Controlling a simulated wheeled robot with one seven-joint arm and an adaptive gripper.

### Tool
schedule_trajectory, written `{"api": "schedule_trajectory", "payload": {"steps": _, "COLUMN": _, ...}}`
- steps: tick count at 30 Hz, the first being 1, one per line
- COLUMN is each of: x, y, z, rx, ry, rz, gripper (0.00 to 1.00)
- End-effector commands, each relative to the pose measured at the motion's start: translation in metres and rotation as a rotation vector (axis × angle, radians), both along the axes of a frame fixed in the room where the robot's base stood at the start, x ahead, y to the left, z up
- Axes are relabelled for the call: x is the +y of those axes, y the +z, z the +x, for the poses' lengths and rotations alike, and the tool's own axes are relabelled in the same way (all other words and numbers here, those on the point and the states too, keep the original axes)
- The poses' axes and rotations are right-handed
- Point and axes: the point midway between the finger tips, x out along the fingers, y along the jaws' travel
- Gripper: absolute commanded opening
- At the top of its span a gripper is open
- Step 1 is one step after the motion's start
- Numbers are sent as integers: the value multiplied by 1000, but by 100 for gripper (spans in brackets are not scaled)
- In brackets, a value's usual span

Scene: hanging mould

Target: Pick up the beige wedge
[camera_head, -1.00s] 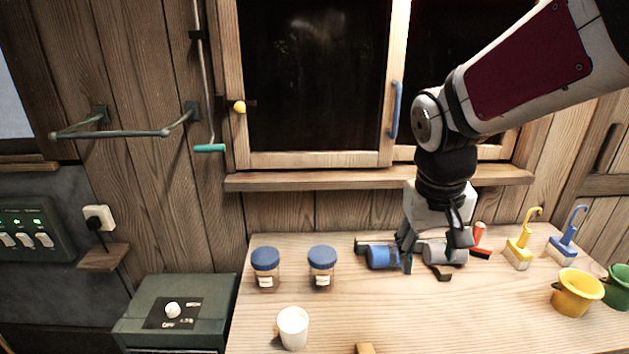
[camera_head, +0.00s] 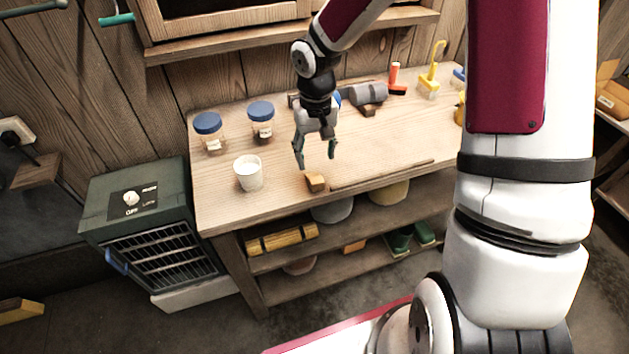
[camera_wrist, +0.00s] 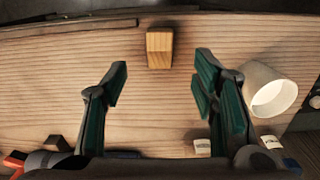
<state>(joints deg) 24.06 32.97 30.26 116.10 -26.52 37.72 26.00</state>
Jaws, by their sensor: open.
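The beige wedge (camera_head: 316,182) is a small wooden block near the front edge of the workbench. In the wrist view the wedge (camera_wrist: 159,47) lies alone on the wood, just beyond the gap between my fingertips. My gripper (camera_head: 316,156) points down above the bench, slightly behind the wedge and apart from it. Its two fingers stand wide apart with nothing between them, as the wrist view of my gripper (camera_wrist: 161,72) also shows.
A white cup (camera_head: 248,174) stands left of the wedge. Two blue-lidded jars (camera_head: 209,132) (camera_head: 261,120) stand behind it. A grey cylinder (camera_head: 367,94) lies at the back. A thin strip (camera_head: 385,174) lies along the front edge to the right. The bench right of my gripper is mostly clear.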

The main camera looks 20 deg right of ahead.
Motion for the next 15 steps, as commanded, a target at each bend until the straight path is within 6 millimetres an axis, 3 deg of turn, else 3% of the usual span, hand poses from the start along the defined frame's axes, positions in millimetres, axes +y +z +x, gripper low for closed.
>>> {"api": "schedule_trajectory", "payload": {"steps": 3, "x": 0, "y": -19, "z": -1, "rx": 2, "ry": 1, "rz": 0, "gripper": 53}}
{"api": "schedule_trajectory", "payload": {"steps": 15, "x": 0, "y": -52, "z": 0, "rx": 3, "ry": 1, "rz": 0, "gripper": 53}}
